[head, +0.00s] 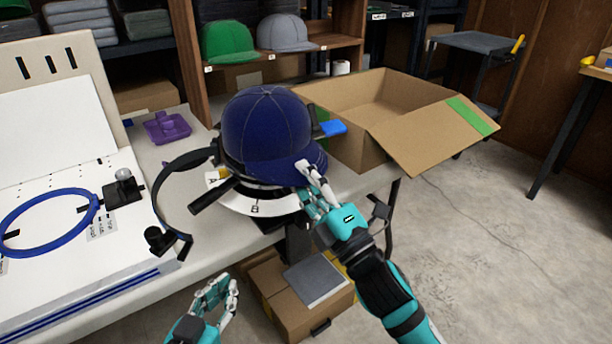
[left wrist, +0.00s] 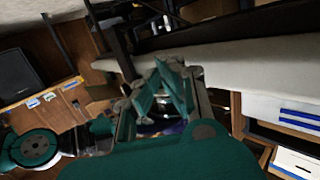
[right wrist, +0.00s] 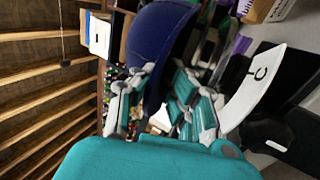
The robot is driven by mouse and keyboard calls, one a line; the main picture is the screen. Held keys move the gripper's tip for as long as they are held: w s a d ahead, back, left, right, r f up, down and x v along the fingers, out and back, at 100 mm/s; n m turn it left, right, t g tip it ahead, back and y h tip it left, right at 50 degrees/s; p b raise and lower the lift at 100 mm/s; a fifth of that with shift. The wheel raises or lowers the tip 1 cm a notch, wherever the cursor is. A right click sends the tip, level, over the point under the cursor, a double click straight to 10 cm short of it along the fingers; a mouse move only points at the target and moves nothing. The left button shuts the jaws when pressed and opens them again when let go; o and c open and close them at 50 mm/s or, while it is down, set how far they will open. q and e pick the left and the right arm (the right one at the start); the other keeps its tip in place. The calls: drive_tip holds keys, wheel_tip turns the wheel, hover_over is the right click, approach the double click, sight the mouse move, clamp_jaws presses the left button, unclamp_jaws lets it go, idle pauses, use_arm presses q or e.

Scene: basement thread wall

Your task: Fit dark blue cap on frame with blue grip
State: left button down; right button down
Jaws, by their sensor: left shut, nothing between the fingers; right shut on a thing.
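The dark blue cap (head: 262,125) sits crown up over the frame on the table, with its brim toward the front right. The frame's blue grip (head: 333,128) sticks out to the right of the cap; most of the frame is hidden under it. A white lettered dial (head: 255,208) shows below. My right gripper (head: 310,182) is shut on the cap's brim edge. In the right wrist view the cap (right wrist: 155,40) lies at its fingers. My left gripper (head: 222,294) is shut and empty, low in front of the table, away from the cap.
A black open band (head: 170,185) stands left of the cap. A blue hoop (head: 50,218) lies on the white machine at left. A purple piece (head: 167,127) lies behind. An open cardboard box (head: 350,105) stands right of the cap. Green (head: 228,40) and grey (head: 285,32) caps sit on the shelf.

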use_arm(q)
drive_tip(key=shift+w+d+r+t+h+b, duration=0.2)
drive_tip(key=shift+r+t, duration=0.3)
drive_tip(key=shift+r, duration=0.3)
drive_tip(key=shift+w+d+r+t+h+b, duration=0.15)
drive_tip(key=shift+r+t, duration=0.35)
drive_tip(key=shift+r, duration=0.3)
use_arm(e)
drive_tip(key=shift+f, duration=0.25)
use_arm(q)
drive_tip(key=shift+r, duration=0.1)
drive_tip(key=shift+s, duration=0.1)
use_arm(e)
drive_tip(key=c, duration=1.3)
unclamp_jaws()
drive_tip(key=shift+c, duration=0.2)
use_arm(q)
drive_tip(key=shift+a+f, duration=0.1)
drive_tip(key=shift+f, duration=0.1)
use_arm(e)
drive_tip(key=shift+f, duration=0.1)
